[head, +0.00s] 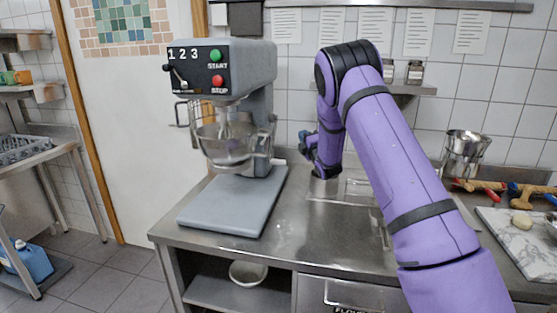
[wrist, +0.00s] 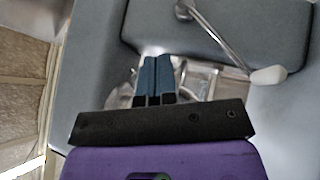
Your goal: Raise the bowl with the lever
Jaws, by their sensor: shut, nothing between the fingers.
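The grey stand mixer (head: 222,68) stands on the steel counter, with its metal bowl (head: 222,157) hanging around the whisk and above the mixer's base plate. In the wrist view a metal lever (wrist: 222,42) with a pale knob (wrist: 269,75) slants down to the right across the mixer's grey body. My gripper (head: 303,138) is to the right of the mixer, apart from the bowl. In the wrist view its blue fingers (wrist: 155,62) are together and empty, left of the knob. The lever is hard to make out in the head view.
The steel counter (head: 275,236) has bare room right of the mixer base. A metal pot (head: 465,152), rolling pins and a marble board (head: 520,240) are at the right. A shelf with jars (head: 415,72) is on the wall behind my arm.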

